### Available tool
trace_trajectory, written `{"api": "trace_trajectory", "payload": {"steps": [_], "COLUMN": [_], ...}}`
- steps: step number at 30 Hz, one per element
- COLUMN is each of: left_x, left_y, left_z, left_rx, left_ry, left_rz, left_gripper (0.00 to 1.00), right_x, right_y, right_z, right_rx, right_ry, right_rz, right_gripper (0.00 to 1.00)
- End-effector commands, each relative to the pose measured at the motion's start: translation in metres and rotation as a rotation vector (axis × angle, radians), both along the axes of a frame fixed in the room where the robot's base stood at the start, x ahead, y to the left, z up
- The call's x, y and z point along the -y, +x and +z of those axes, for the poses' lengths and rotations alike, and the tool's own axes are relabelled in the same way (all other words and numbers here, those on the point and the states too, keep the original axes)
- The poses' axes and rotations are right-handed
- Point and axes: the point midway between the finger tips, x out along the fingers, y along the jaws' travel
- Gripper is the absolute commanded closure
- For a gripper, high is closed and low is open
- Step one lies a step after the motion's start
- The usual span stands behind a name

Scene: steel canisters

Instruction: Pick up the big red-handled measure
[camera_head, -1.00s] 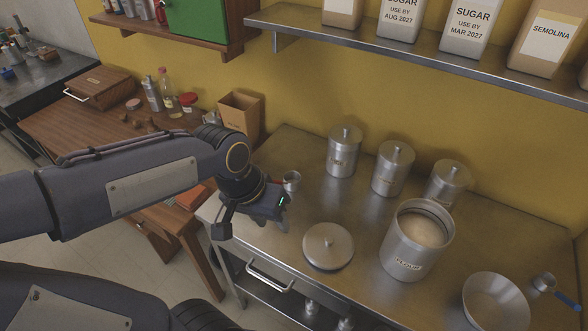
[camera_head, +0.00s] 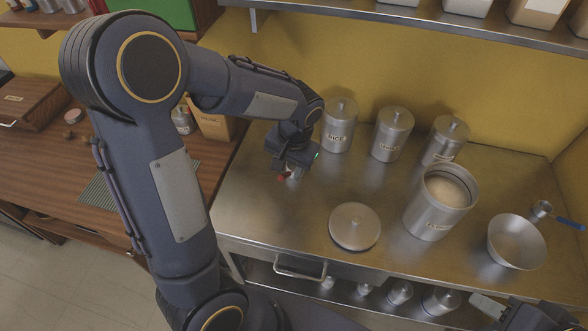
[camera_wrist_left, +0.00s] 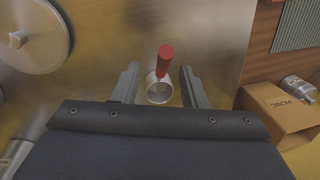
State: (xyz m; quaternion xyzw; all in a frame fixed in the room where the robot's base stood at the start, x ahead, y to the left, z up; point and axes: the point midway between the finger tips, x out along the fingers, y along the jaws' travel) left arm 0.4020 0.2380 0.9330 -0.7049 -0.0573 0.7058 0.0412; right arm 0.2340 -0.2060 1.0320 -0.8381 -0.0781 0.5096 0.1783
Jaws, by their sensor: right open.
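The measure with a red handle (camera_wrist_left: 165,62) and a round steel cup (camera_wrist_left: 158,92) sits on the steel counter. In the head view only part of it shows, its red handle (camera_head: 282,178) under my left gripper (camera_head: 291,165). In the left wrist view, my left gripper (camera_wrist_left: 159,84) is open, with one finger on each side of the cup and visible gaps between. I cannot tell how far the fingertips are above the counter. My right gripper (camera_head: 490,305) is partly in view at the bottom right, open and away from the measure.
Lidded canisters, one the rice canister (camera_head: 338,127), stand behind. A loose round lid (camera_head: 355,227), an open flour canister (camera_head: 436,207), a steel bowl (camera_head: 516,243) and a blue-handled measure (camera_head: 570,224) are to the right. A cardboard box (camera_head: 214,126) stands left.

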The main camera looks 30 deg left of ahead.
Motion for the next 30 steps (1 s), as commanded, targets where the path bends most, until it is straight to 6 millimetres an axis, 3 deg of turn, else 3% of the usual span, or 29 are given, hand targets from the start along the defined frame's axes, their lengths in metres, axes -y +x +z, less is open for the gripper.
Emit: {"api": "trace_trajectory", "payload": {"steps": [7,16,25,30], "left_x": [-0.008,-0.008,-0.008,-0.008], "left_y": [0.002,0.002,0.002,0.002], "left_z": [-0.034,-0.039,-0.039,-0.038], "left_rx": [-0.004,-0.001,0.000,0.000], "left_ry": [0.001,-0.001,-0.001,-0.001], "left_rz": [0.001,0.000,0.000,0.000], "left_gripper": [0.61,0.61,1.00,1.00], "right_x": [0.000,0.000,0.000,0.000], "right_y": [0.000,0.000,0.000,0.000], "right_z": [0.004,0.004,0.004,0.004], "right_rx": [0.000,0.000,0.000,0.000], "right_ry": [0.000,0.000,0.000,0.000], "right_rz": [0.000,0.000,0.000,0.000], "right_gripper": [0.58,0.58,0.58,0.58]}}
